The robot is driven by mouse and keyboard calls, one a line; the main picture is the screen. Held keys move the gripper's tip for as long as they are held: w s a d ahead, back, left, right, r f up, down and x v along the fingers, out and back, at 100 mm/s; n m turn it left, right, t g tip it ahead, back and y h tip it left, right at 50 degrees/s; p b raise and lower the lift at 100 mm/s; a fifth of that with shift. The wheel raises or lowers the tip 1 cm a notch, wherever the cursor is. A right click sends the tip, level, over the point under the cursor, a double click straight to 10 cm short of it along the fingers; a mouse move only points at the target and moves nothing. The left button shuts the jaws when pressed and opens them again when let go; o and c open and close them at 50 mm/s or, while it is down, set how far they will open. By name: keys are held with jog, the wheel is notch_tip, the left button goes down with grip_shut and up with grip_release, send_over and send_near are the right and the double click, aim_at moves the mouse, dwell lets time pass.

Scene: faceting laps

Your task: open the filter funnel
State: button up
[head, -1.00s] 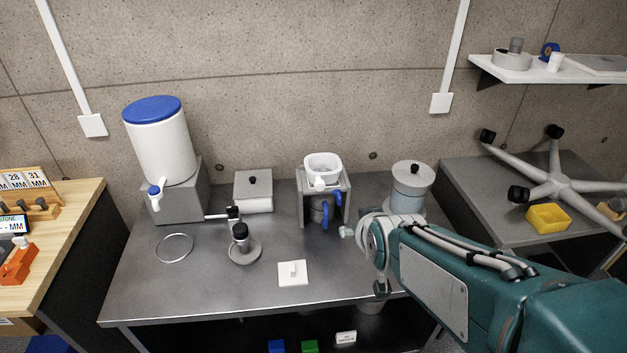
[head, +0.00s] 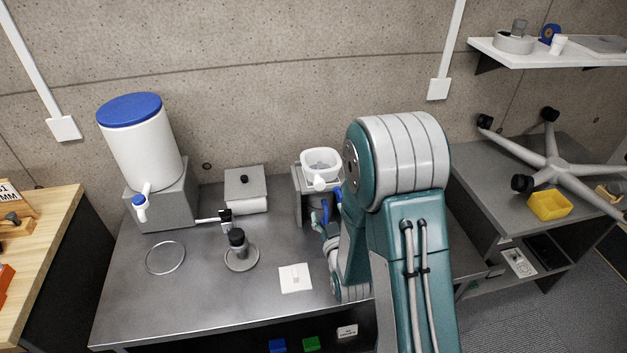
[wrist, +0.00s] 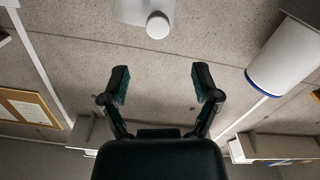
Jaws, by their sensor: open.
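In the head view my arm hides most of the gripper, near the stand's front. Blue handles (head: 326,210) show under the funnel.
A white tank with a blue lid (head: 143,110) stands on a grey block at the left. A grey box (head: 245,183), a black-knobbed round piece (head: 238,240), a metal ring (head: 165,258) and a white plate (head: 295,278) are on the table. My arm covers the table's right part.

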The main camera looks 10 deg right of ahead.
aim_at(320, 186)
jog(key=w, duration=1)
jog(key=shift+w, duration=0.4)
jog(key=shift+d, duration=0.1)
grip_shut()
